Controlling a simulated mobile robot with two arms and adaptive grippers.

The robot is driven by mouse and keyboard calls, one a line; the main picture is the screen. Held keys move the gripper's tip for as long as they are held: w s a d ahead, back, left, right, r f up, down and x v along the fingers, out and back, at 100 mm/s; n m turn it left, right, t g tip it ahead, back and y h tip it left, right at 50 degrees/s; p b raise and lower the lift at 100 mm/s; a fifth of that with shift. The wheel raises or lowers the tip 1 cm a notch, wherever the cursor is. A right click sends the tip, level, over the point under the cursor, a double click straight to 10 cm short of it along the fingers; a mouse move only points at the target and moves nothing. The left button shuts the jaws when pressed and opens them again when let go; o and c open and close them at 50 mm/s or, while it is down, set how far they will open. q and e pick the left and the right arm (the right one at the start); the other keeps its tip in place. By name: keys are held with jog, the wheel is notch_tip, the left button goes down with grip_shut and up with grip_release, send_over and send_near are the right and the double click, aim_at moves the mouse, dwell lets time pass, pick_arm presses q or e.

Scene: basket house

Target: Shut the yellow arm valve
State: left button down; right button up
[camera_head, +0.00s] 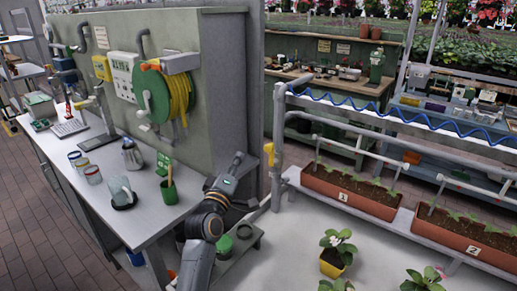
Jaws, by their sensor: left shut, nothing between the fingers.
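The yellow arm valve (269,154) is a small yellow handle at the left side of the grey upright pipe (278,125), near the corner of the green-grey wall block. The handle looks roughly upright, but it is too small to tell its exact angle. My left gripper (240,157) is shut and empty, a little to the left of the yellow handle. A gap shows between them in the picture; I cannot tell the difference in depth. My right gripper is not in view.
The wall block (222,90) with a yellow hose reel (178,95) stands behind my left arm. A bench (100,190) with cups and a kettle is at left. Planter boxes (350,192) line the rack at right. Potted plants (337,255) stand on the white surface below.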

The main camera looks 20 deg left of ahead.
aim_at(270, 156)
pick_arm(q)
jog(key=w+r+p, duration=0.2)
jog(key=w, duration=0.7)
jog(key=d, duration=0.1)
jog(key=d+f+p, duration=0.1)
jog(key=d+f, duration=0.1)
jog(key=shift+s+d+f+p, duration=0.1)
jog(key=shift+s+d+p, duration=0.15)
jog(key=shift+p, duration=0.15)
jog(key=shift+a, duration=0.1)
jog(key=shift+s+d+m+b, duration=0.1)
jog(key=shift+d+m+b, duration=0.15)
jog(key=shift+m+b, duration=0.2)
